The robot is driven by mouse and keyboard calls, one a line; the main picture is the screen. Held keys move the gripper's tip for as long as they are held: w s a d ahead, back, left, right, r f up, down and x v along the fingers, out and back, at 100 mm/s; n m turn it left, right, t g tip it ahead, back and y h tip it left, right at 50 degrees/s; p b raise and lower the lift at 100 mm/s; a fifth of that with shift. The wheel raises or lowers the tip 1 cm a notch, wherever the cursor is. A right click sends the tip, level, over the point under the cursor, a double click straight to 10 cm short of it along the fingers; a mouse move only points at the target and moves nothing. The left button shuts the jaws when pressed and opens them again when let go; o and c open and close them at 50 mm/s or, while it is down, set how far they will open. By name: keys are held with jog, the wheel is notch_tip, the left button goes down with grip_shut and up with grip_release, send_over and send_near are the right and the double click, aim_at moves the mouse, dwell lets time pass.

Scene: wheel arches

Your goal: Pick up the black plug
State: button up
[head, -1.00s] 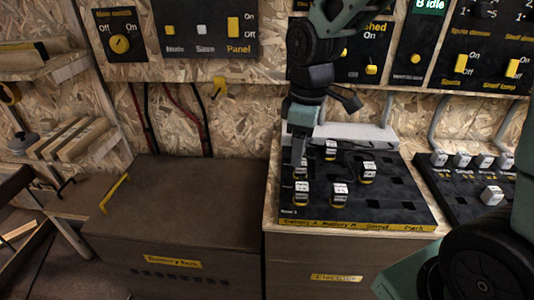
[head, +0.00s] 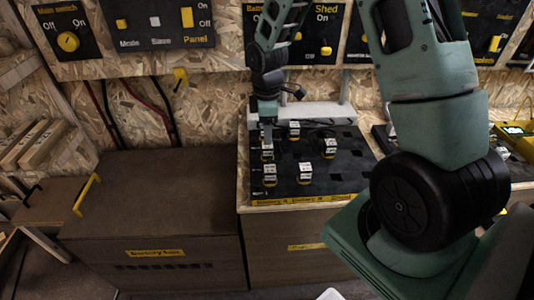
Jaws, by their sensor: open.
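Several plugs with pale labelled tops, dark sides and yellow bases stand on a black socket board (head: 345,172) in the head view. They include a front left plug (head: 270,175), a front middle plug (head: 304,173), a right plug (head: 330,148) and a back plug (head: 294,129). I cannot tell which one is the black plug. My gripper (head: 267,143) points down at the board's left side, open, over or beside another plug (head: 267,155). Its fingers partly hide that plug, and contact cannot be made out.
The board lies on a wooden cabinet (head: 300,225) against a chipboard wall. A brown battery box (head: 155,195) with a yellow handle (head: 86,194) stands to the left. Switch panels (head: 160,28) hang above. My own arm covers much of the right side.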

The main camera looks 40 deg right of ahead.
aim_at(268, 151)
jog(key=shift+s+a+f, duration=0.1)
jog(key=shift+s+f, duration=0.05)
jog(key=shift+f, duration=1.4)
jog(key=shift+s+a+f, duration=0.1)
jog(key=shift+s+f, duration=0.05)
jog(key=shift+f, duration=1.35)
jog(key=shift+c, duration=0.3)
jog(key=c, duration=1)
